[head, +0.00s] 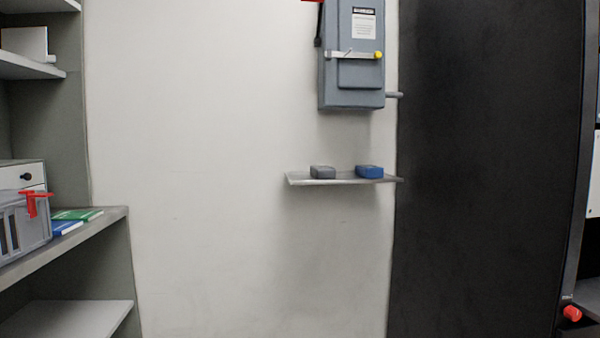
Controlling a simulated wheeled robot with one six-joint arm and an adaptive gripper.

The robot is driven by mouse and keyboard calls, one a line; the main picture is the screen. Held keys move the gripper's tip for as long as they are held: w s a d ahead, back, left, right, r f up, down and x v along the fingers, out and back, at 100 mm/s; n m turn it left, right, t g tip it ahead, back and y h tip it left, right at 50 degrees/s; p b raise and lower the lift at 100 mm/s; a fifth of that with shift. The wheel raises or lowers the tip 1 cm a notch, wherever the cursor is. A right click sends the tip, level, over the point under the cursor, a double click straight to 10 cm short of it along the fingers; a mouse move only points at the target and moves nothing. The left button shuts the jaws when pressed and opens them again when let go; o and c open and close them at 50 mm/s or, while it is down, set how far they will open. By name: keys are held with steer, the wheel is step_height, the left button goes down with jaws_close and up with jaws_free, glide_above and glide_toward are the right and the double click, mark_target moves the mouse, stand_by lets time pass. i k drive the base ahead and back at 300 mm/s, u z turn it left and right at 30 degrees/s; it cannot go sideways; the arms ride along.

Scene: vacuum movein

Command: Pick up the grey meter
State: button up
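The grey meter (322,172) is a small dark-grey box lying on the left half of a narrow wall shelf (296,179). A similar blue box (369,172) lies to its right on the same shelf, with a gap between them. My gripper does not show in the head view, so its state cannot be seen.
A grey electrical box (355,90) with a lever hangs on the wall above the shelf. A tall black panel (485,170) stands right of the shelf. Left are shelves (120,215) with a grey crate (22,225) and books (78,214). The wall left of the wall shelf is clear.

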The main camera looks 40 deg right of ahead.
mark_target(320, 171)
steer(key=z, duration=0.5)
steer(key=i, duration=0.9)
steer(key=z, duration=0.75)
